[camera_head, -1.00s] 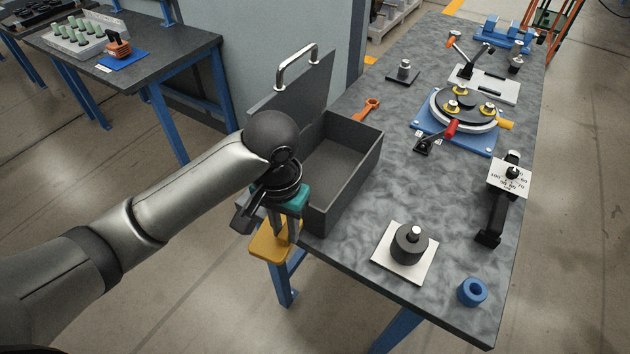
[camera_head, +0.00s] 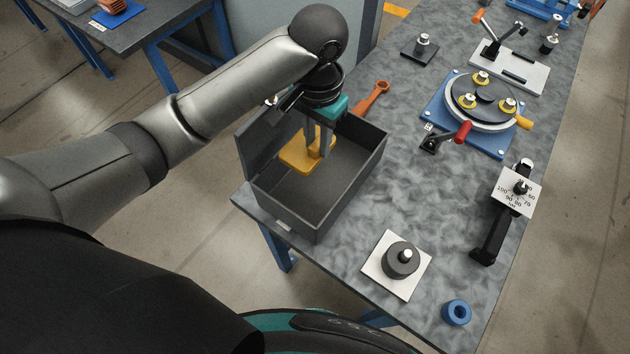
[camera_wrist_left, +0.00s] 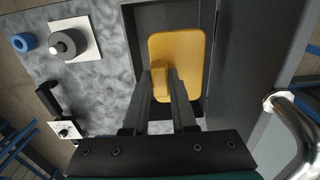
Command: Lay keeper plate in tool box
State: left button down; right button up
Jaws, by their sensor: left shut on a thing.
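The keeper plate (camera_head: 296,158) is a yellow plate with rounded corners and a raised grip block. My left gripper (camera_head: 318,150) is shut on that block and holds the plate inside the outline of the dark grey tool box (camera_head: 345,190). In the left wrist view the plate (camera_wrist_left: 190,50) lies between the box walls, with the gripper (camera_wrist_left: 160,85) at its block. I cannot tell whether the plate touches the box floor. The open lid (camera_head: 262,140) stands at the box's left side, partly hidden by my arm. My right gripper is not in view.
An orange wrench (camera_head: 372,97) lies behind the box. A weight on a white plate (camera_head: 400,262) and a blue ring (camera_head: 456,312) are at the front right. A blue turntable fixture (camera_head: 475,115) and a dial stand (camera_head: 500,215) stand farther right.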

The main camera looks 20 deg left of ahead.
pick_arm(q)
jog(key=shift+s+f+b, duration=0.15)
jog(key=shift+f+b, duration=1.25)
jog(key=shift+f, duration=8.05)
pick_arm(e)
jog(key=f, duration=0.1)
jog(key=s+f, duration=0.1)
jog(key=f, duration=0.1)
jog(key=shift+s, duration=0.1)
pick_arm(q)
jog(key=c, duration=1.2)
grip_release()
jog(key=shift+f, duration=0.15)
jog(key=o, duration=0.5)
jog(key=shift+s, duration=0.1)
notch_tip(320, 180, up, 12)
jog(key=shift+r+p, duration=0.2)
jog(key=shift+p, duration=0.9)
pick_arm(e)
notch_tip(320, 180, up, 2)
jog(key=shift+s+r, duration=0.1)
